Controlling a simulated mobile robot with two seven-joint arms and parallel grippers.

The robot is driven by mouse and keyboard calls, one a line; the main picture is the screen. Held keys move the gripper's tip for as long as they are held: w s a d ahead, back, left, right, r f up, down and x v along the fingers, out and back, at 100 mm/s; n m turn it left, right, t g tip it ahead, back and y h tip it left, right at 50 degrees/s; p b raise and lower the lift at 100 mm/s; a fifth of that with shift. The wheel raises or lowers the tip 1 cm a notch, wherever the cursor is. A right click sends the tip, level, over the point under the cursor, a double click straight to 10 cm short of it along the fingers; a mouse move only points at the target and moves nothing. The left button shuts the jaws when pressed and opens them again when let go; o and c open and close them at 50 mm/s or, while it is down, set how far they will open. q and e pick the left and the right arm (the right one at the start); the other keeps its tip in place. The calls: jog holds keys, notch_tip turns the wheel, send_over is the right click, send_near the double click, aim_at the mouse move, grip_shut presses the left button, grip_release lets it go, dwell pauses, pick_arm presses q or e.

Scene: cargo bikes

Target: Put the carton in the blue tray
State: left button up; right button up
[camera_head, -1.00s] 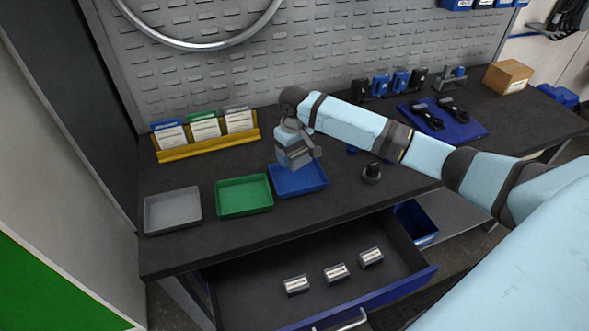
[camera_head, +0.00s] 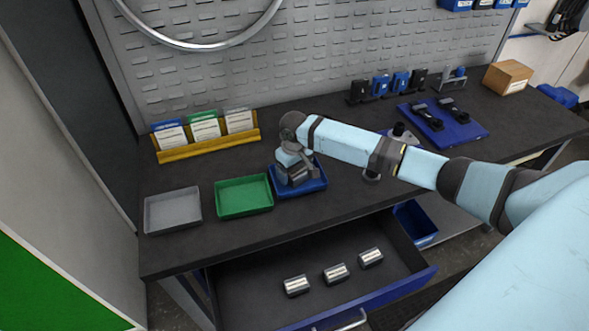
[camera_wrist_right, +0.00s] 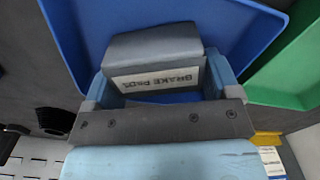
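The carton (camera_wrist_right: 150,47) is a grey box with a white label reading BRAKE PADS, seen in the wrist view. My right gripper (camera_head: 297,178) is shut on it, with one finger on each side. The gripper is down at the blue tray (camera_head: 317,184), and the carton is over the tray's inside. The tray also fills the upper part of the wrist view (camera_wrist_right: 72,35). Whether the carton touches the tray floor is hard to tell. In the head view the gripper mostly hides the carton. My left gripper is not in view.
A green tray (camera_head: 244,196) and a grey tray (camera_head: 172,211) stand to the left. A yellow card holder (camera_head: 208,146) is behind. Below, an open drawer (camera_head: 340,303) holds three small labelled boxes. A blue mat with tools (camera_head: 462,128) lies to the right.

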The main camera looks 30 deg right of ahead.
jog(key=shift+o, duration=1)
notch_tip(320, 180, up, 12)
jog(key=shift+r, duration=0.2)
